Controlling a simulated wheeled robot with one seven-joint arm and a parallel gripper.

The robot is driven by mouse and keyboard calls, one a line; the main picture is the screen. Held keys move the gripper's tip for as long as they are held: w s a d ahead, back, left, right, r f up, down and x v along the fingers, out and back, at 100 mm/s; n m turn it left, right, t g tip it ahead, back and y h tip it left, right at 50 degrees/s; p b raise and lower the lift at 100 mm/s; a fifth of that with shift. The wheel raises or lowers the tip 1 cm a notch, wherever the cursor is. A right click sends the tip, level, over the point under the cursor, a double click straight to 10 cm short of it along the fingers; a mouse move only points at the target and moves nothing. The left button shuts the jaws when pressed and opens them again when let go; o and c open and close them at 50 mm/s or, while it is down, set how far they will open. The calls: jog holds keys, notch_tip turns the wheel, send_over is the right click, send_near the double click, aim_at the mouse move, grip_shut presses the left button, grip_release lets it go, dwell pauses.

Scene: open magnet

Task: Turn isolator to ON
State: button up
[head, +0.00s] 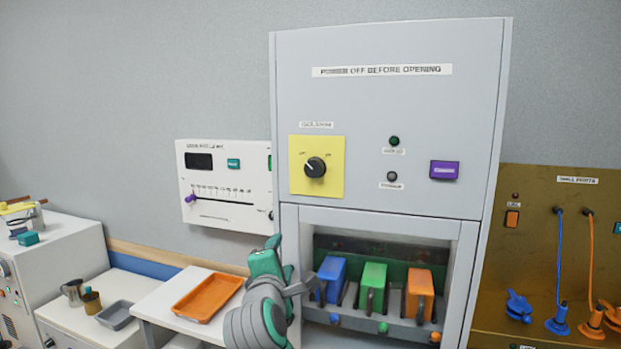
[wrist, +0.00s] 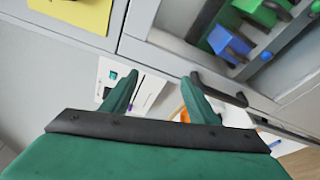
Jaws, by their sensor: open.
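The isolator is a black rotary knob (head: 315,167) on a yellow plate (head: 331,182) on the upper left of the grey cabinet. Small labels sit above it, and its pointer direction is hard to read. A corner of the yellow plate shows at the top left of the wrist view (wrist: 88,12); the knob is out of that view. My gripper is green and grey, below and left of the knob, in front of the cabinet's lower left side. In the wrist view its two fingers (wrist: 160,95) are apart with nothing between them.
The cabinet's open lower bay holds blue (head: 332,278), green (head: 373,286) and orange (head: 419,292) blocks. A dark handle (wrist: 220,88) is close to my fingers. A white slider panel (head: 226,208) hangs left. An orange tray (head: 207,296) lies below. Wall space before the knob is clear.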

aim_at(312, 170)
jog(key=s+d+r+n+h, duration=0.1)
jog(key=s+d+r+h, duration=0.15)
jog(key=r, duration=0.65)
jog(key=s+d+r+n+h, duration=0.1)
jog(key=r+n+h, duration=0.15)
jog(key=r, duration=0.75)
jog(key=shift+m, duration=0.35)
jog(key=x, duration=1)
jog(key=shift+w+d+f, duration=0.1)
jog(key=shift+w+f, duration=0.1)
jog(key=shift+c, duration=0.2)
jog(key=c, duration=1)
